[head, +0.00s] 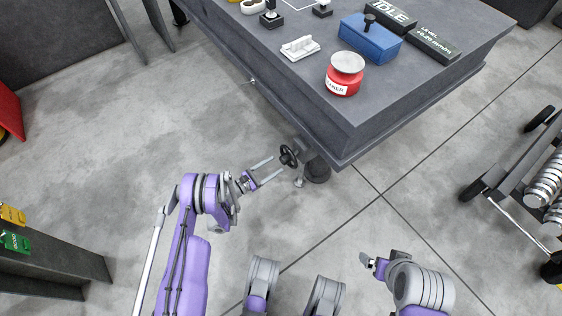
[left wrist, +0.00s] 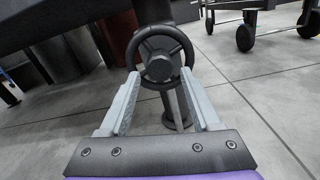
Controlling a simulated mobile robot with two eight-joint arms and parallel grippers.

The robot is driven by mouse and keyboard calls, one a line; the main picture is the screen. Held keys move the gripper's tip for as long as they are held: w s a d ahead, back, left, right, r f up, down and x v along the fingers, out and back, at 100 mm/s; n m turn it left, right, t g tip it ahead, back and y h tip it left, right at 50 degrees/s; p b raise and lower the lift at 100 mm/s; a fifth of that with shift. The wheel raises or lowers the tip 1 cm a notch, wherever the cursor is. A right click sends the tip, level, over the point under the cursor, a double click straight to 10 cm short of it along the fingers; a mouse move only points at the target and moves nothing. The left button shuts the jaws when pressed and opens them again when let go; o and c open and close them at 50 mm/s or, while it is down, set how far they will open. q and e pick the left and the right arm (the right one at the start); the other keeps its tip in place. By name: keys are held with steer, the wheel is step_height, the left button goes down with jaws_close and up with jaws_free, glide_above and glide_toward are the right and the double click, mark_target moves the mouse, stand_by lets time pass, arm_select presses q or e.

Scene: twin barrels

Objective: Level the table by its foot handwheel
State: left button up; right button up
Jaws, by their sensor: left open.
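The black foot handwheel (head: 288,156) sits under the near corner of the grey table (head: 345,150), beside its round foot (head: 318,170). My left gripper (head: 268,168) is open, its fingers pointing at the handwheel. In the left wrist view the handwheel (left wrist: 160,57) shows upright with its spokes, and the tips of my left gripper (left wrist: 160,78) lie on either side of its lower rim; whether they touch it I cannot tell. A display on the table, the level readout (head: 433,42), reads about +0.20 mm/m. My right gripper (head: 370,262) is low at the right, away from the table; its jaw state is unclear.
On the table stand a red can with a grey top (head: 345,75), a blue box (head: 370,38), a white block (head: 300,47) and an IDLE display (head: 392,14). A wheeled cart (head: 520,175) stands at the right. The floor before the table is clear.

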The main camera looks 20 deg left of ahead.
mark_target(282, 161)
arm_select(q)
steer(key=shift+x, duration=2.15)
jaws_close()
